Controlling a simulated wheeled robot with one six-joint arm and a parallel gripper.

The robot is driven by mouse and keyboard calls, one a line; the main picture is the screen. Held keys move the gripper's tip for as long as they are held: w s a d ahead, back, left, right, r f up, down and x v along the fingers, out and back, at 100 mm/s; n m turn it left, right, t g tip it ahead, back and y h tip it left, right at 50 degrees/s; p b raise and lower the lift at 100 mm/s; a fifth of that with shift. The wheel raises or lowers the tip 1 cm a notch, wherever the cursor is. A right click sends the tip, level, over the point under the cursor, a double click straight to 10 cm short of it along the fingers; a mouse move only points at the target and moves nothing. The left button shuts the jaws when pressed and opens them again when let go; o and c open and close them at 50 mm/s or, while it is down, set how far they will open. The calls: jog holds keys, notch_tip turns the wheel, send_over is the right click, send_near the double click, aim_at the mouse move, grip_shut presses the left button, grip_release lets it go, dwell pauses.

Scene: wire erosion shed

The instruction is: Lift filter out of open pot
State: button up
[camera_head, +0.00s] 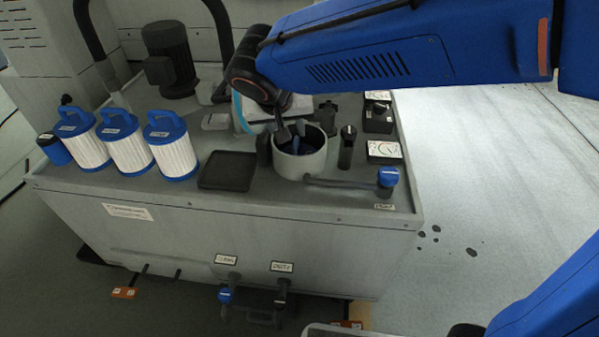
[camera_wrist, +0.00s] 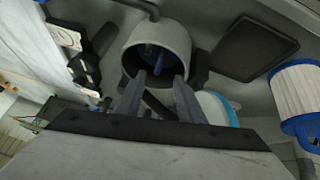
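The open pot (camera_head: 312,165) is a grey cylinder on top of the grey tank unit, with a dark inside. Blue parts of the filter (camera_head: 295,146) show down inside it. In the wrist view the pot (camera_wrist: 180,38) is seen from above, with the blue filter handle (camera_wrist: 151,50) inside; the rest of the filter is in shadow. My gripper (camera_head: 290,138) points down at the pot's mouth. Whether the tips are inside the pot is unclear.
Several white pleated filters with blue caps, one (camera_head: 172,150), stand left of an empty dark tray (camera_head: 227,170). A black cylinder (camera_head: 347,148) and a blue-handled valve (camera_head: 387,180) stand right of the pot. A motor (camera_head: 168,58) stands behind.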

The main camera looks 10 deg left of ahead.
aim_at(295, 144)
jog(key=shift+x, duration=4.75)
jog(key=shift+d, duration=0.1)
grip_shut()
jog(key=shift+r, duration=0.15)
